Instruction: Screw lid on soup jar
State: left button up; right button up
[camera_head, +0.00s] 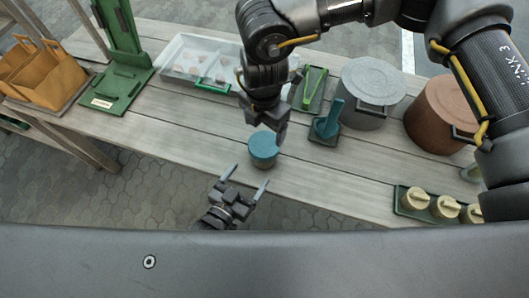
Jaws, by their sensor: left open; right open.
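The soup jar (264,162) stands upright on the wooden table near its front edge. The teal lid (263,145) sits on top of the jar; I cannot tell how tight it is. My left gripper (245,179) is below and left of the jar, with its two fingers spread and nothing between them. My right gripper (268,132) hangs from above, just over and behind the lid. Its fingertips are dark and close to the lid, and I cannot tell whether they touch it. No object shows in its jaws.
Behind stand a clear bin (190,60), a grey pot (372,90), a brown pot (437,115), a teal item on a small tray (325,138) and a green tool on a tray (310,90). A green tray (403,211) holds several jars at right. The table left of the jar is clear.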

pick_arm(q)
jog(key=o, duration=0.3)
jog(key=x, duration=1)
pick_arm(e)
jog(key=o, duration=0.3)
pick_arm(q)
jog(key=shift+c, duration=0.4)
